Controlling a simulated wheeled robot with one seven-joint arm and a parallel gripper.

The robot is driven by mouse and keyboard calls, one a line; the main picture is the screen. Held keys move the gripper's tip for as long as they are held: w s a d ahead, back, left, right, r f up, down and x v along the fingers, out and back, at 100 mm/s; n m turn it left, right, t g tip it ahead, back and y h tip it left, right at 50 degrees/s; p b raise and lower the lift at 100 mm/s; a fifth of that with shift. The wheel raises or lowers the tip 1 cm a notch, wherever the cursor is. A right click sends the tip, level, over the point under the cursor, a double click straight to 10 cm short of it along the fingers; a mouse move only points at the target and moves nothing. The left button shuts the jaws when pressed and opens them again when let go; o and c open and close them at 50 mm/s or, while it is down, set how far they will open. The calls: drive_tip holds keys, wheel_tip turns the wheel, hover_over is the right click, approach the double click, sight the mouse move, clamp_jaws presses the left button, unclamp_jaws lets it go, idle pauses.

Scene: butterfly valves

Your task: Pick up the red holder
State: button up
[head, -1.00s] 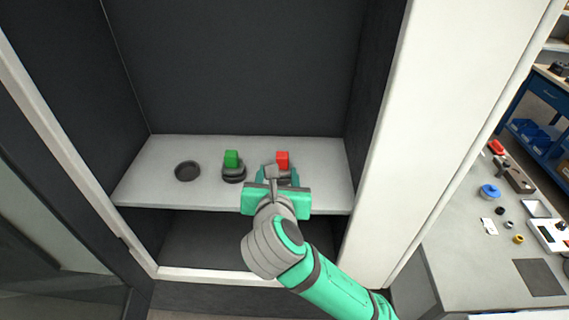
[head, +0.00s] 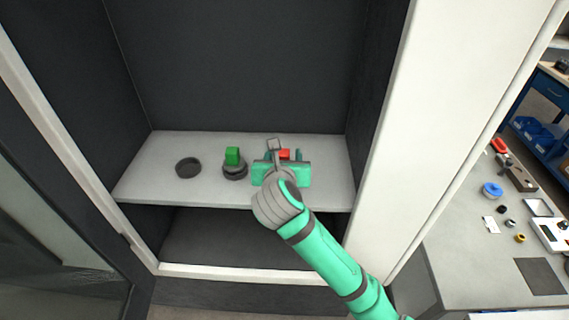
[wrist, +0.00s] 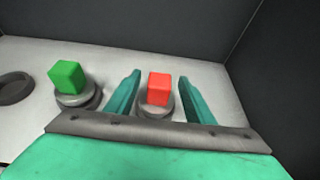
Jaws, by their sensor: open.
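The red holder (head: 285,154) stands on the cabinet shelf, mostly hidden behind my gripper in the head view. In the wrist view the red holder (wrist: 158,88) shows its red block on a grey round base. My gripper (wrist: 158,90) is open, with one teal finger to the left and one to the right of the red block. Gaps show between the block and both fingers. In the head view my gripper (head: 284,155) reaches over the shelf from the front.
A green holder (head: 233,157) on a dark round base stands left of the red one. An empty dark ring (head: 188,167) lies further left on the shelf (head: 150,185). The cabinet's side walls and white frame (head: 450,100) bound the space. A workbench with small parts is at right.

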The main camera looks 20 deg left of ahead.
drive_tip(key=shift+w+a+f, duration=0.2)
drive_tip(key=shift+w, duration=0.25)
clamp_jaws()
drive_tip(key=shift+d+r, duration=0.1)
drive_tip(key=shift+r, duration=0.1)
